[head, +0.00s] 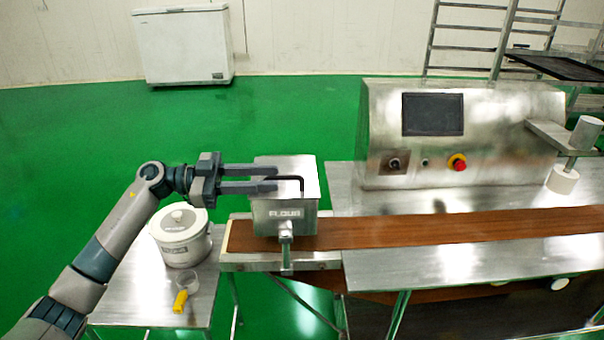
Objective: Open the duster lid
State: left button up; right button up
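The duster is a steel box (284,220) marked FLOUR, standing over the left end of the brown conveyor belt. Its flat lid (285,162) is on top and looks closed. A thin dark bent handle (302,182) shows at the lid. My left gripper (276,178) reaches in from the left, over the lid. Its two fingers are apart, with their tips at the left part of the handle. I cannot tell whether they touch it. My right gripper is not in view.
The brown belt (450,229) runs right across a steel table. Behind it stands the machine housing (540,115) with a dark screen and a red button (457,162). A white lidded pot (182,238) and a yellow-handled item (180,301) are on the left side table.

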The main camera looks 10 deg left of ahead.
aim_at(299, 177)
pick_arm(q)
jog(key=p+x, duration=0.1)
jog(key=x, duration=0.7)
jog(key=shift+w+d, duration=0.1)
jog(key=shift+d, duration=0.1)
grip_shut()
